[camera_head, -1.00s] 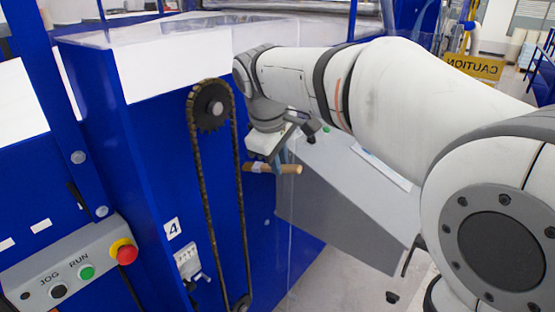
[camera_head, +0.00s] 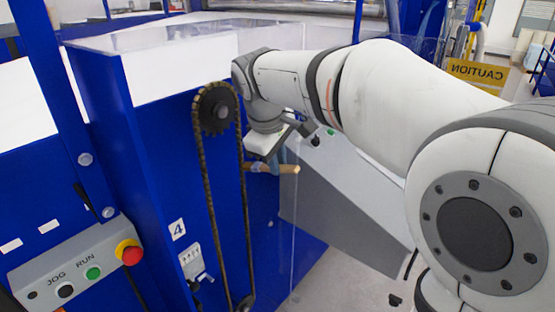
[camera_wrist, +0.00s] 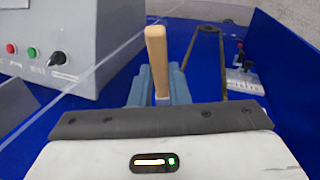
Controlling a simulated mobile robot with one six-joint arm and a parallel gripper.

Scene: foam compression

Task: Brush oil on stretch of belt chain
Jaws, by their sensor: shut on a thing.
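The belt chain (camera_head: 206,183) runs as a long vertical loop over a dark upper sprocket (camera_head: 217,108) on the blue machine side. It also shows in the wrist view (camera_wrist: 226,65), ahead and right of my gripper. My gripper (camera_head: 278,167) is shut on a wooden-handled brush (camera_head: 289,169). The handle lies roughly level, its near end to the right of the chain. In the wrist view my gripper's two blue-grey fingers (camera_wrist: 160,85) hold the handle (camera_wrist: 156,50). The bristles are not clearly seen, and I cannot tell whether they touch the chain.
A grey control panel (camera_head: 75,267) with JOG and RUN buttons and a red stop button (camera_head: 131,253) is at lower left. A clear guard edge (camera_head: 295,230) stands right of the chain. A grey box (camera_wrist: 70,40) with knobs shows in the wrist view.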

